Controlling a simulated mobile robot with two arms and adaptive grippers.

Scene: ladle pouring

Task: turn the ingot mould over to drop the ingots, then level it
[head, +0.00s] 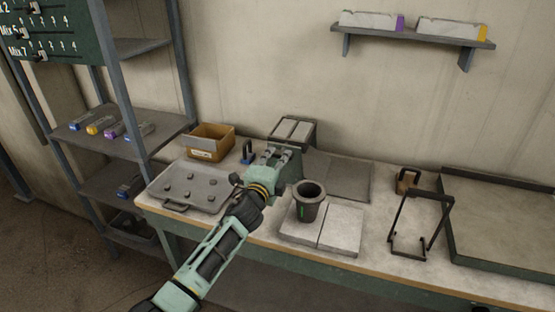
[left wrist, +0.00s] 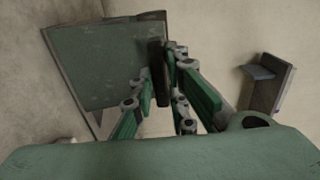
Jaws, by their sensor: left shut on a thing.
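The ingot mould (head: 314,136) is a dark tray with two pale grey bars, which look like the ingots (head: 293,129), side by side in it. It is held up near the wall at the back of the bench, and its open face shows in the head view. My left gripper (head: 282,156) is shut on its near edge or handle. In the left wrist view the mould (left wrist: 105,62) shows as a greenish plate in front of the fingers (left wrist: 165,80). The exact grip point is partly hidden by the fingers. My right gripper is not in view.
A dark crucible (head: 310,203) stands on pale slabs (head: 342,228) in front of my left gripper. A lumpy grey tray (head: 160,196) and a cardboard box (head: 208,150) are to the left. A black frame stand (head: 402,215) and a big shallow tray (head: 505,225) are to the right. A dark mat (head: 350,178) is bare.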

